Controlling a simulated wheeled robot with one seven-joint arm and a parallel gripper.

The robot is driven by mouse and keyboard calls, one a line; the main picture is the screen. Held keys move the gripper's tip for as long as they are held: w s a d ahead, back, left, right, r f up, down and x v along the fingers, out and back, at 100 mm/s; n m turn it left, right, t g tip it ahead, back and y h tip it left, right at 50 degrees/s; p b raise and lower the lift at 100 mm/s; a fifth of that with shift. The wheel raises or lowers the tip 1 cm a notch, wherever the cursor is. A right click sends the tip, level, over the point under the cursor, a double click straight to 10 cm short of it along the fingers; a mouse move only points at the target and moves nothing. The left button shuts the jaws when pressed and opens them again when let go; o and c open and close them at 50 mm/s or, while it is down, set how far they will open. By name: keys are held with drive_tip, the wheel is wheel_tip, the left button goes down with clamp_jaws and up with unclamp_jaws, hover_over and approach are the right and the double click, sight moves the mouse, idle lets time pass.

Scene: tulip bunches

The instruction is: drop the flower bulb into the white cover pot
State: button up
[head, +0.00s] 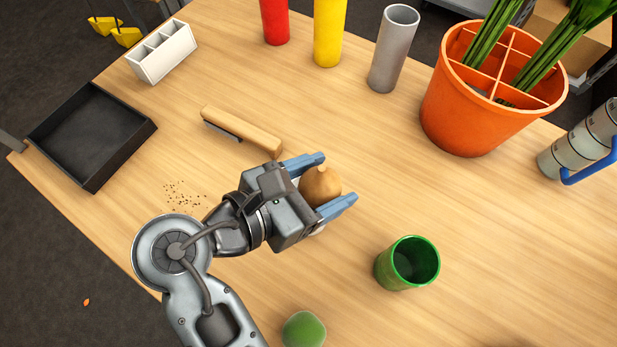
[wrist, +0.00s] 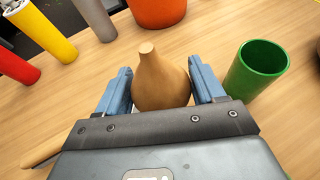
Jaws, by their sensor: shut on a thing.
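The flower bulb (head: 320,186) is brown and rounded with a narrow neck pointing up. It sits between the blue fingers of my gripper (head: 338,178), which is shut on it. The wrist view also shows the bulb (wrist: 161,80) between both fingers. A small whitish edge (head: 319,230) shows just below the bulb and the near finger; it may be the white cover pot, mostly hidden by my gripper. I cannot tell how the bulb stands relative to it.
A green cup (head: 385,272) stands at the near right, and a green rounded thing (head: 303,330) at the near edge. A wooden-handled brush (head: 243,131) lies behind my gripper. An orange divided pot (head: 465,125), coloured cylinders, a black tray (head: 140,137) and a white divided holder (head: 165,62) stand farther out.

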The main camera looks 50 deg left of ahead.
drive_tip(key=o, duration=1.2)
drive_tip(key=shift+s, duration=0.1)
drive_tip(key=v, duration=0.7)
drive_tip(key=shift+s+a, duration=0.1)
drive_tip(key=shift+s, duration=0.2)
drive_tip(key=shift+s, duration=0.1)
